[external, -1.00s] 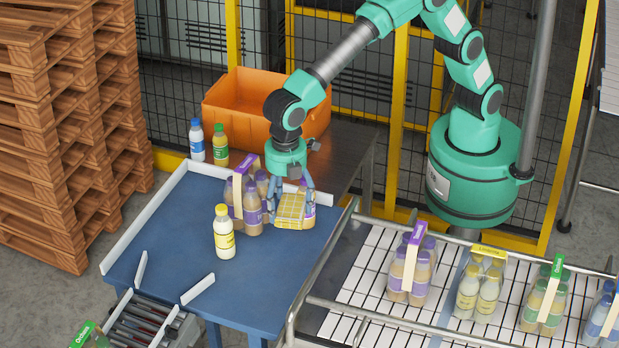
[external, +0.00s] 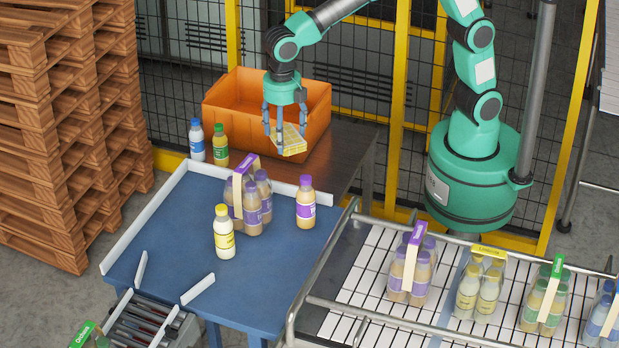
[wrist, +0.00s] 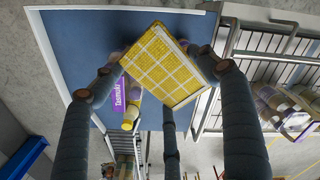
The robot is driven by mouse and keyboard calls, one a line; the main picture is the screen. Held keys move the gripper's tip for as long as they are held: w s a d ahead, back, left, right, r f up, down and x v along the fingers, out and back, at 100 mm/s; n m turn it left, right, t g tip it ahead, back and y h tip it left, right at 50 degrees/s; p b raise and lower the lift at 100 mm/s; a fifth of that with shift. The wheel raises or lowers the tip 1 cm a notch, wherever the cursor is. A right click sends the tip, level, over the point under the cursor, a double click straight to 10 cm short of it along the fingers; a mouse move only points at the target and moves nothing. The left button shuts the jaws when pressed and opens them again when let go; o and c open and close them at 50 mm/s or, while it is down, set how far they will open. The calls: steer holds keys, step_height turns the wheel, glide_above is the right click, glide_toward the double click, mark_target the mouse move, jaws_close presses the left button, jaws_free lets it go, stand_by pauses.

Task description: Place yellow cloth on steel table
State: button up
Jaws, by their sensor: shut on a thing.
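The yellow cloth (external: 290,139) is a folded, checked square held in my gripper (external: 284,136). My gripper is shut on it, and its fingers hold it in the air in front of the orange crate, above the steel table (external: 345,150). In the wrist view the cloth (wrist: 163,68) is pinched between my gripper's dark fingers (wrist: 165,85), with the blue table below. The steel table is a dark metal surface behind the blue table. The orange crate hides part of it.
The orange crate (external: 318,107) takes up much of the steel table. A blue-capped bottle (external: 197,142) and a green-capped bottle (external: 220,147) stand left of it. The blue table (external: 180,240) holds a purple-labelled pack (external: 252,205), a purple-capped bottle (external: 305,208) and a yellow-capped bottle (external: 223,238).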

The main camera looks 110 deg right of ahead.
steer(key=s+d+f+n+b, duration=0.25)
steer(key=s+d+n, duration=0.65)
steer(key=s+d, duration=1)
step_height(320, 180, down, 35)
steer(key=shift+r, duration=0.15)
steer(key=w+d, duration=0.1)
steer(key=w, duration=0.4)
steer(key=w+d+f, duration=0.1)
steer(key=w+d, duration=0.1)
steer(key=w, duration=0.3)
steer(key=w+d+p, duration=0.1)
steer(key=w, duration=0.4)
steer(key=shift+w+d+f, duration=0.1)
steer(key=shift+d+f, duration=0.1)
steer(key=shift+d, duration=0.2)
steer(key=shift+f, duration=0.15)
steer(key=shift+f+p, duration=0.3)
steer(key=shift+f, duration=1.35)
